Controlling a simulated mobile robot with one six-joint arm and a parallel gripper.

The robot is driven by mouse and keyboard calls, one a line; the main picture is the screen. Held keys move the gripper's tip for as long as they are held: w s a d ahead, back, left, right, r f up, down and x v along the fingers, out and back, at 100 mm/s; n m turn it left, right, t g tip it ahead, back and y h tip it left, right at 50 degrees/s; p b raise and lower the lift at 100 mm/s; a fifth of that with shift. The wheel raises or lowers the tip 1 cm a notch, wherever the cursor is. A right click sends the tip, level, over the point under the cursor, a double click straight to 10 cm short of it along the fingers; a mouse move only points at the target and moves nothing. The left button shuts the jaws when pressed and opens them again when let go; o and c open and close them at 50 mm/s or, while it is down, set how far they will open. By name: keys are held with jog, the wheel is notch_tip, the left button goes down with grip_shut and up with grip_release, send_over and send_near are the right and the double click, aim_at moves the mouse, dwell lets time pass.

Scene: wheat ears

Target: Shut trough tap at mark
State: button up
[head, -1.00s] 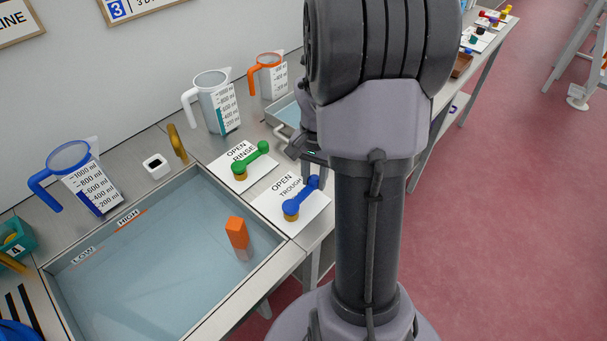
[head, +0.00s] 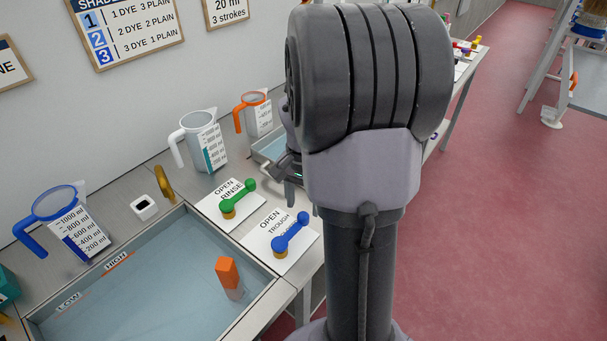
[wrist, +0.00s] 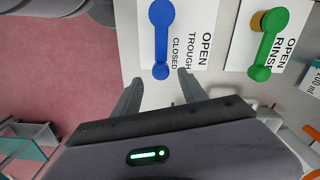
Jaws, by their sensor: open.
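The trough tap is a blue lever (head: 291,234) on a brass base, on a white card lettered OPEN and TROUGH. In the wrist view, the lever (wrist: 162,42) runs down the card, past the word CLOSED, with its near end facing my gripper. My gripper (wrist: 159,78) is open, its fingers spread to either side of that near end and not closed on it. In the head view my gripper (head: 290,192) is just beyond the lever, partly hidden by my arm. The trough (head: 180,218) holds water, with an orange block (head: 226,272) partly submerged and LOW and HIGH labels (head: 117,261) on its wall.
The green rinse tap (head: 238,198) stands close beside the blue one. Blue-handled (head: 65,222), white-handled (head: 203,142) and orange-handled (head: 256,113) jugs stand along the wall. Open red floor lies to the right.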

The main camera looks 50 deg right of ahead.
notch_tip(320, 180, up, 12)
jog(key=p, duration=0.4)
jog(key=shift+r, duration=0.2)
jog(key=a+r+n+t+b, duration=0.2)
jog(key=a+n+b, duration=0.15)
jog(key=a, duration=0.95)
jog(key=s+a+n+t+y+b, duration=0.2)
jog(key=s+a+n, duration=0.4)
jog(key=a, duration=0.9)
jog(key=shift+s+a+f+t, duration=0.3)
jog(key=shift+s+f+t, duration=0.1)
jog(key=shift+s+t, duration=0.6)
jog(key=shift+s, duration=0.1)
